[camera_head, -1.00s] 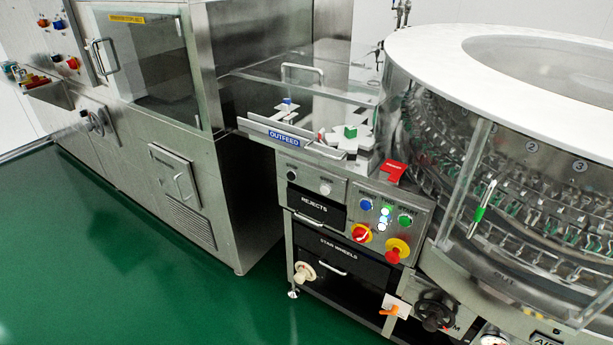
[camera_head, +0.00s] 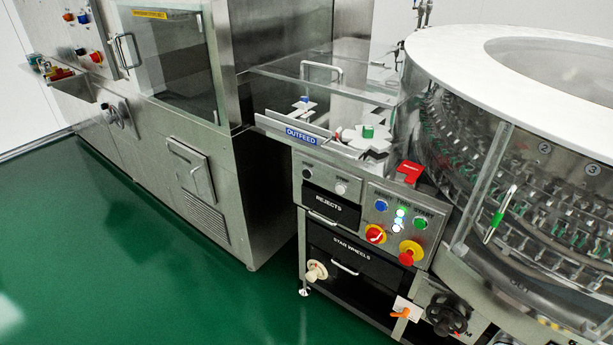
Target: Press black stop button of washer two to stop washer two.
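The rotary washer (camera_head: 450,190) stands at the right, with a white round top and a clear guard. A small grey panel above the REJECTS drawer (camera_head: 331,205) carries a dark, black-looking button (camera_head: 307,173) at its left and a white button (camera_head: 341,189) at its right. Their small labels are too blurred to read surely. The panel to the right has a blue button (camera_head: 381,206), a green button (camera_head: 420,223), lit white lamps (camera_head: 400,213), a red and yellow switch (camera_head: 375,234) and a red and yellow knob (camera_head: 410,252). Neither of my grippers is in view.
A steel cabinet (camera_head: 190,150) with a glass door and its own buttons stands at the left. The OUTFEED tray (camera_head: 300,135) sits above the panels. A black handwheel (camera_head: 445,314) and an orange-handled part (camera_head: 401,313) sit low. The green floor (camera_head: 130,260) in front is clear.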

